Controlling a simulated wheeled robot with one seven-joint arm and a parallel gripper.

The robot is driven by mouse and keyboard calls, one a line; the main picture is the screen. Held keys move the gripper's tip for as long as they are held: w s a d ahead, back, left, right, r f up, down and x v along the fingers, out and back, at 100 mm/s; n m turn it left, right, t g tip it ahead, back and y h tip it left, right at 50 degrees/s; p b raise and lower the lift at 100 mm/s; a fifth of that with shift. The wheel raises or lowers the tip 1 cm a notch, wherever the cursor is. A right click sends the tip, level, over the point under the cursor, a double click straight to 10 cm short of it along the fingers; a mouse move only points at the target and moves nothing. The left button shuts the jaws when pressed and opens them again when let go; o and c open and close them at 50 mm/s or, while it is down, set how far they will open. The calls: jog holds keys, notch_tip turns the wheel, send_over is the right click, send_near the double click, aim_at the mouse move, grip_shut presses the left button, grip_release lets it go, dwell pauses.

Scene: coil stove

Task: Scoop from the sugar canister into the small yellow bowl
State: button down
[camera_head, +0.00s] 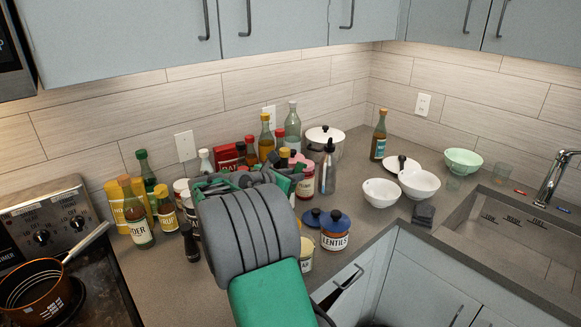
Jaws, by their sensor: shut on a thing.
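My gripper (246,180) is over the counter among the jars and bottles, pointing away from the camera. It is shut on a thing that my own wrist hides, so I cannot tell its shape. No canister in view has a readable sugar label. A cream canister (306,254) is partly hidden by my arm, and its label shows only in part. No bowl in view is clearly yellow. Two white bowls (380,193) (420,185) and a pale green bowl (463,161) stand on the right.
Several bottles (265,138) and a white pot (325,143) crowd the back. A copper-coloured saucepan (38,288) is on the stove. The sink (510,230) is at right. Counter between jars and bowls is partly clear.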

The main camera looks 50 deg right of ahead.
jog(key=shift+s+d+f+y+p, duration=0.15)
jog(key=shift+d+y+p, duration=0.35)
jog(key=shift+p, duration=0.8)
jog(key=shift+w+d+f+y+p, duration=0.1)
jog(key=shift+d+f+y+p, duration=0.3)
jog(key=shift+p, duration=0.85)
jog(key=shift+s+d+f+y+p, duration=0.1)
jog(key=shift+d+y+p, duration=0.5)
jog(key=shift+p, duration=0.7)
jog(key=d+f+m+y, duration=0.1)
jog(key=d+f+y, duration=0.3)
jog(key=y, duration=0.3)
jog(key=shift+s+d+y, duration=0.15)
jog(key=shift+d+y, duration=0.05)
jog(key=shift+y, duration=0.2)
jog(key=shift+a, duration=0.1)
